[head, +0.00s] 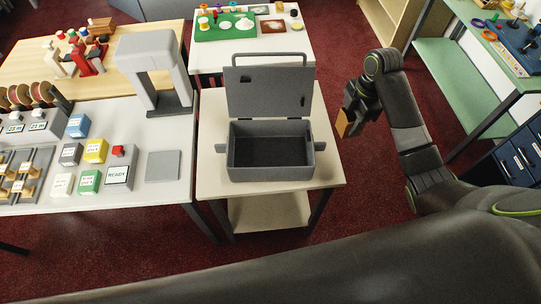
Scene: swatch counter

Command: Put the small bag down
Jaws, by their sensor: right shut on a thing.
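My right gripper (347,116) is shut on a small tan-orange thing (342,124), which looks like the small bag. Only part of it shows below the fingers, and its details are too small to tell. The gripper holds it in the air to the right of the small cream table (331,168), over the red floor. My left gripper is out of view.
An open grey toolbox (272,176) with its lid up stands on the cream table and looks empty. A counter (140,196) on the left holds small coloured boxes and a grey arch-shaped stand (150,52). A green-topped bench (440,65) stands at right.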

